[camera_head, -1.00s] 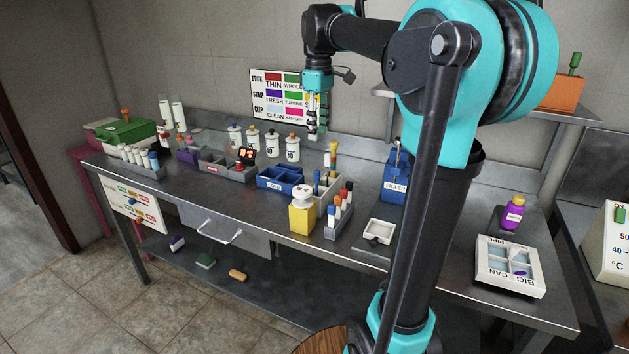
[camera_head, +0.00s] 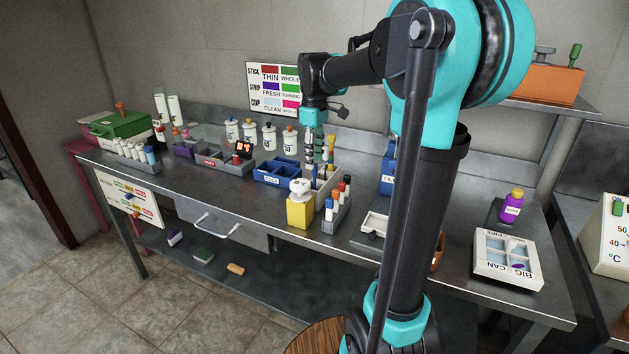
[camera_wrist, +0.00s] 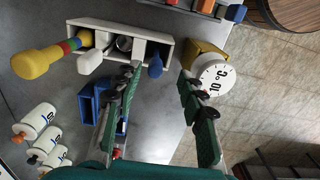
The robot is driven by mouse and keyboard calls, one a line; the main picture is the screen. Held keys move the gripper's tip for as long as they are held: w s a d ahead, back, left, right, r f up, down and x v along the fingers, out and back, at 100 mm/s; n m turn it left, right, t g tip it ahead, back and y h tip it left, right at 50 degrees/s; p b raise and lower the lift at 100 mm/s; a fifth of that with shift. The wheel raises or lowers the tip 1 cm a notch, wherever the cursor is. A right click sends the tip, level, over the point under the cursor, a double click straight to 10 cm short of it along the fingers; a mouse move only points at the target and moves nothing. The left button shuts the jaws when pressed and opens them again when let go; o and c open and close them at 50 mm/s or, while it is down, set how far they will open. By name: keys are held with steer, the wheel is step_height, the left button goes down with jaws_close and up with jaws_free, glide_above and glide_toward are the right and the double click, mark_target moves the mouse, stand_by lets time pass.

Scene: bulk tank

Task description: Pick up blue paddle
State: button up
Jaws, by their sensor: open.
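The blue paddle (camera_wrist: 155,66) shows in the wrist view as a small rounded blue head at one end of a white divided holder (camera_wrist: 160,37). My gripper (camera_wrist: 161,72) is open, and in that view the blue head lies between its two green fingertips, nearer the left one. I see no contact, and the depth between them is hard to judge. In the head view my gripper (camera_head: 314,158) points down over the holder (camera_head: 329,180), and its fingers partly hide the paddles there.
The holder also has a yellow paddle (camera_wrist: 38,62) and a white paddle (camera_wrist: 90,62). A yellow block with a white dial (camera_head: 300,208) stands close in front. A blue divided bin (camera_head: 277,173) is to the left, with several white bottles (camera_head: 269,138) behind.

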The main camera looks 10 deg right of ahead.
mark_target(314, 175)
steer(key=f, duration=0.3)
steer(key=shift+w+f, duration=0.35)
steer(key=shift+f, duration=0.6)
steer(key=shift+c, duration=0.5)
jaws_close()
